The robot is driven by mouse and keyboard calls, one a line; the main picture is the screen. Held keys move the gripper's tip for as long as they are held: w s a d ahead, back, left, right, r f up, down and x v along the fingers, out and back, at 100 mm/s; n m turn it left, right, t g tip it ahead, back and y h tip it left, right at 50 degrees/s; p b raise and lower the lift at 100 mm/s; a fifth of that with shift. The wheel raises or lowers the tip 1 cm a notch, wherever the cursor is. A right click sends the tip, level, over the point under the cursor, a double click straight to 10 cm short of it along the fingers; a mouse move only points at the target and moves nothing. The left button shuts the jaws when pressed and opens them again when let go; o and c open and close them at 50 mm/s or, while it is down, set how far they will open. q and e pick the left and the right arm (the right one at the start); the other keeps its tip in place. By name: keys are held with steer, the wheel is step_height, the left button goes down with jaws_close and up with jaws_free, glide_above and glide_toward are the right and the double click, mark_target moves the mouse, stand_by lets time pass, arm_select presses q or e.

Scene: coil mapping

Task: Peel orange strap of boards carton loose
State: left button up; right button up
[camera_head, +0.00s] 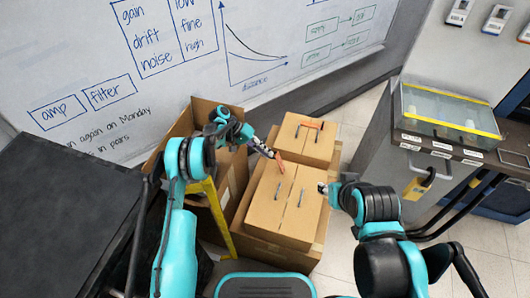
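Two closed cartons sit on a larger cardboard base. The near carton (268,214) has a thin orange strap (279,162) at its far edge, plus two short dark marks on top. The far carton (291,145) carries an orange and dark strip (311,123). I cannot read which is the boards carton. My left gripper (269,153) reaches in from the left, its tips beside or touching the orange strap; whether they grip it is too small to tell. My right gripper (323,188) is at the near carton's right edge, apart from the strap, its fingers unclear.
An open cardboard box (232,170) stands left of the cartons, with a yellow bar (217,218) in front. A whiteboard (130,70) is behind. A grey cabinet (383,152) with a clear-lidded case (450,108) stands at right. A dark surface (60,205) fills the left.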

arm_select(q)
steer(key=o, duration=0.4)
steer(key=shift+s+d+f, duration=0.2)
steer(key=shift+f, duration=0.25)
steer(key=shift+s+d+f, duration=0.15)
steer(key=shift+f, duration=0.25)
steer(key=shift+w+d+f, duration=0.15)
steer(key=shift+d, duration=0.1)
steer(key=shift+r, duration=0.2)
steer(key=shift+a, duration=0.2)
arm_select(e)
steer(key=shift+w+d+f, duration=0.2)
steer(key=shift+d, duration=0.05)
arm_select(q)
steer(key=shift+w+a+r, duration=0.1)
steer(key=shift+w+a, duration=0.05)
steer(key=v, duration=1.2)
arm_select(e)
steer(key=shift+w+a, duration=0.1)
arm_select(q)
steer(key=shift+r, duration=0.1)
arm_select(e)
steer(key=shift+r, duration=0.1)
